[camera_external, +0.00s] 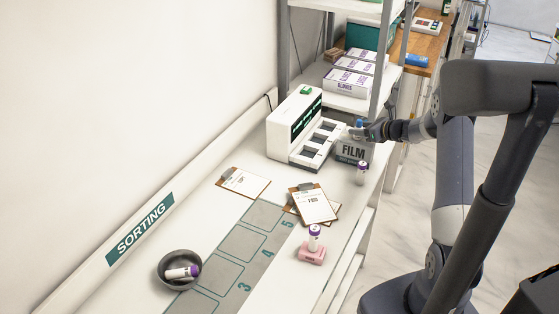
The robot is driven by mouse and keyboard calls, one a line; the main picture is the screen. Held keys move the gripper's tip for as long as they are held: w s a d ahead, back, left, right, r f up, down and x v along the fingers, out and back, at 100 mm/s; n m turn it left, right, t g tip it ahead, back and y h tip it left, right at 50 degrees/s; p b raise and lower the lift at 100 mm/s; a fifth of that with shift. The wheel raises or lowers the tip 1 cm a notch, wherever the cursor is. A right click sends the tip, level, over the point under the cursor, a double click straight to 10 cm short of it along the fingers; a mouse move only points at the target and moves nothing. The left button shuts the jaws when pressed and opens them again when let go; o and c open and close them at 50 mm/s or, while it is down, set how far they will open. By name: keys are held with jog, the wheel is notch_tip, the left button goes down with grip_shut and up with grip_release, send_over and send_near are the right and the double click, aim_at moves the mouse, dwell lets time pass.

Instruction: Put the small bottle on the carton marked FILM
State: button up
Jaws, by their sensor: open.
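The carton marked FILM (352,151) stands on the white counter beside a white device, its dark lettering facing the camera. My gripper (358,132) is open at the carton's top, reaching in from the right. A small blue piece (360,122) shows right at the fingers; it may be a bottle's cap, but I cannot tell whether it rests on the carton.
The white device (295,120) stands left of the carton. Clipboards (313,204) lie on the counter near a grey numbered mat (240,243). The dark bowl (168,262) is at the front left. The pink block (312,254) sits near the counter's right edge. Shelves with GLOVES boxes (348,82) rise behind.

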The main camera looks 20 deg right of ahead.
jog(key=b+v, duration=0.1)
jog(key=v, duration=1)
jog(key=shift+f, duration=0.1)
jog(key=p+x, duration=0.1)
jog(key=x, duration=1.1)
jog(key=shift+w+a, duration=0.15)
jog(key=r, duration=0.3)
jog(key=shift+s, duration=0.25)
jog(key=shift+r, duration=0.4)
jog(key=shift+w, duration=0.1)
